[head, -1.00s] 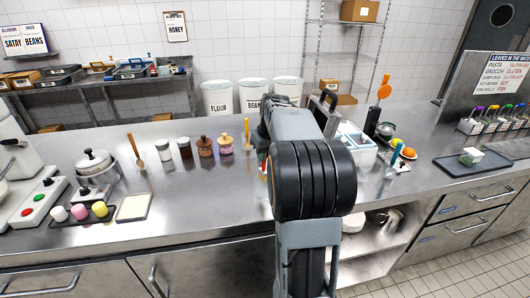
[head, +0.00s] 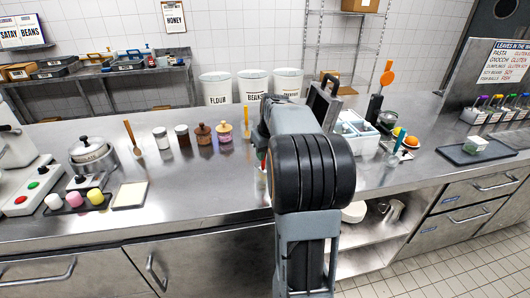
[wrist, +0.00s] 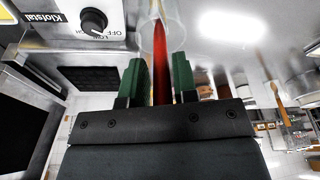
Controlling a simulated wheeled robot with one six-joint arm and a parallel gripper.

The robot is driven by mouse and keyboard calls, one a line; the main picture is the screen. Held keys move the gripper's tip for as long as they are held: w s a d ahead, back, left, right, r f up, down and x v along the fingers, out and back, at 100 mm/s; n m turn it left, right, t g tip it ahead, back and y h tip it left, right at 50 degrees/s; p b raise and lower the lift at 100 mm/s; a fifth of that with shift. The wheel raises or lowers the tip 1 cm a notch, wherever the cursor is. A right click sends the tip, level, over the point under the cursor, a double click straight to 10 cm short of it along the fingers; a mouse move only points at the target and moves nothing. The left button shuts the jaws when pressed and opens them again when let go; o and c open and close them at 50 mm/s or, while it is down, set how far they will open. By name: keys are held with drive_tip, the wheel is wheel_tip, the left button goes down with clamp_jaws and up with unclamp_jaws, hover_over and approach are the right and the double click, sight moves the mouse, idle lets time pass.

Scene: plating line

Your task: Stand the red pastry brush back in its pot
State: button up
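My gripper (wrist: 160,75) has two green fingers, set apart with the handle of the red pastry brush (wrist: 162,75) between them. A narrow gap shows beside the handle, so the fingers do not look closed on it. The brush runs away from the gripper into a clear pot (wrist: 166,14) at the top of the wrist view. How deep it sits in the pot is hidden. In the head view my arm covers most of this spot; only a small bit of red and green shows left of it.
A grey appliance with a black knob (wrist: 93,21) stands close by in the wrist view. Spice jars (head: 204,134) stand left of my arm, and a white divided container (head: 357,132) to its right. A teal-handled utensil (head: 398,143) stands farther right.

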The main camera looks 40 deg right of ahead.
drive_tip(key=o, duration=0.4)
drive_tip(key=p+v, duration=0.1)
drive_tip(key=v, duration=1.2)
drive_tip(key=shift+s+r, duration=0.15)
drive_tip(key=shift+r, duration=0.25)
